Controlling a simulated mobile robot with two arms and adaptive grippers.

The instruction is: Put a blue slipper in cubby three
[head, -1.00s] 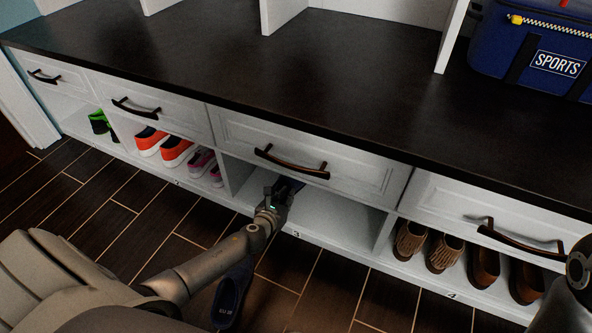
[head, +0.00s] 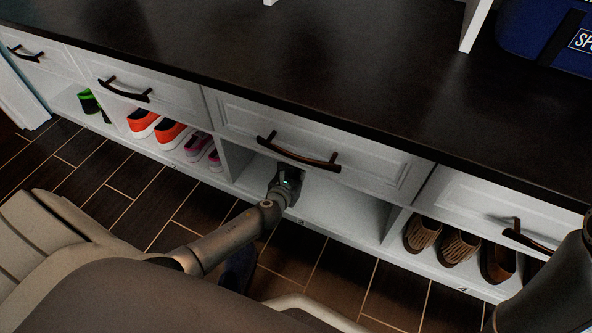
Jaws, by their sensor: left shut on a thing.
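Cubby three (head: 345,212) is the open white compartment under the middle drawer, with a small 3 on its front edge. My left gripper (head: 288,183) is inside its opening, toward the left side, shut on a blue slipper. That slipper is almost wholly hidden behind the gripper and under the drawer; I cannot tell if it rests on the cubby floor. A second blue slipper (head: 238,270) lies on the wood floor in front, partly covered by my left arm. My right arm shows at the lower right, but its gripper is out of view.
Orange sneakers (head: 158,127) and pink shoes (head: 203,152) fill the cubby to the left. Brown shoes (head: 458,248) stand in cubby four to the right. The drawer handle (head: 298,155) juts out above my gripper. The right part of cubby three is empty.

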